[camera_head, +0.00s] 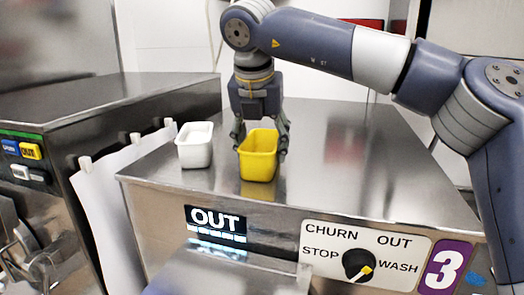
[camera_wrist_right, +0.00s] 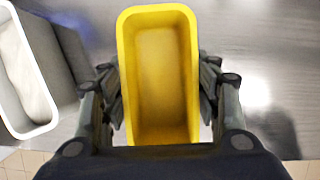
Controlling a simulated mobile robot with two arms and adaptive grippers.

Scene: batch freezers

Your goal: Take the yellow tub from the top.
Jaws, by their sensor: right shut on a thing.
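The yellow tub (camera_head: 258,166) is an open, empty rectangular tub on the steel top of the freezer numbered 3, near its front edge. My right gripper (camera_head: 262,143) comes down over it from above, with a finger on each side, and is shut on the tub. In the right wrist view the yellow tub (camera_wrist_right: 158,80) stands between the fingers of the right gripper (camera_wrist_right: 160,98), its inside bare. Whether the tub's base touches the steel is hard to tell. My left gripper is not in view.
A white tub (camera_head: 195,147) stands just left of the yellow one; it also shows in the right wrist view (camera_wrist_right: 22,75). The freezer top (camera_head: 390,175) is clear to the right. A dial (camera_head: 357,264) and an OUT display (camera_head: 217,222) are on the front. Another machine (camera_head: 100,100) stands left.

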